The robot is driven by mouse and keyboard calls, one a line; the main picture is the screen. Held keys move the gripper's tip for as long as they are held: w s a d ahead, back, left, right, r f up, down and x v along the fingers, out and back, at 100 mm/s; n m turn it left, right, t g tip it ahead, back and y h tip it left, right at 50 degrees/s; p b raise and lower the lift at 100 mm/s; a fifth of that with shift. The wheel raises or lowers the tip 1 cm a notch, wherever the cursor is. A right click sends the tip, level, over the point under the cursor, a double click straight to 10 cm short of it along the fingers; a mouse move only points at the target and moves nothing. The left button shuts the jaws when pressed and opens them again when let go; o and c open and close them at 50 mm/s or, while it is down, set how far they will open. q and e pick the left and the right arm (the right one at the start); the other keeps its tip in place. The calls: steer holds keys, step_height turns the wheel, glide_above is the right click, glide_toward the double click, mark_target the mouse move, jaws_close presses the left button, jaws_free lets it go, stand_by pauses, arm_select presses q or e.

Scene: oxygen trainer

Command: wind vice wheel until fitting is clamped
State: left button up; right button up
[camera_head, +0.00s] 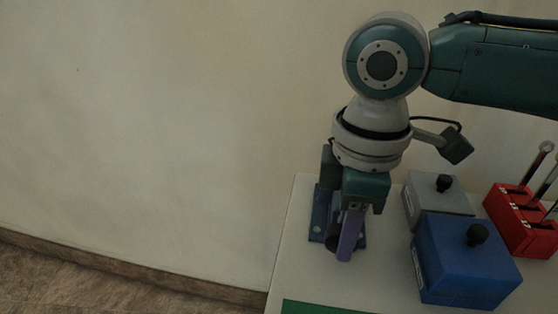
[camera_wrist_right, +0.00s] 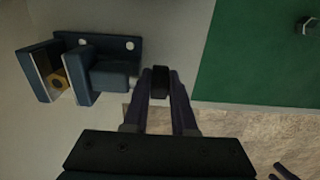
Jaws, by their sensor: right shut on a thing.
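The blue vice (camera_head: 319,220) stands on the table, partly hidden behind my right gripper in the head view. In the right wrist view the vice (camera_wrist_right: 112,78) is at upper left, with two upright jaws. A brass-coloured fitting (camera_wrist_right: 60,79) sits between the jaws; I cannot tell whether both touch it. My right gripper (camera_head: 347,240) points down at the vice's near side. In the wrist view its fingers (camera_wrist_right: 160,98) are shut on a dark piece (camera_wrist_right: 160,80), which looks like the vice wheel, beside the vice. My left gripper is not in the head view.
A grey box (camera_head: 435,193) and a blue box (camera_head: 465,265), each with a black knob, stand right of the vice. A red rack (camera_head: 520,222) with metal rods is farther right. A green mat (camera_head: 318,307) lies at the table's front. Dark slender shapes at the wrist view's lower right are unclear.

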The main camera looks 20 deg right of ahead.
jaws_close()
steer(key=shift+s+d+r+t+y+p, duration=0.15)
steer(key=shift+t+y+p, duration=0.35)
steer(key=shift+y+p, duration=0.5)
steer(key=shift+f+t+y+p, duration=0.2)
steer(key=shift+t+y+p, duration=0.2)
steer(key=shift+y, duration=0.1)
steer(key=shift+f+t+y+b, duration=0.2)
steer(key=shift+t+y+b, duration=0.3)
steer(key=shift+y, duration=0.3)
steer(key=shift+d+t+y+b, duration=0.1)
steer(key=shift+t+y+b, duration=0.2)
steer(key=shift+y+b, duration=0.1)
steer(key=shift+r+y+b, duration=0.1)
steer(key=shift+y+b, duration=0.2)
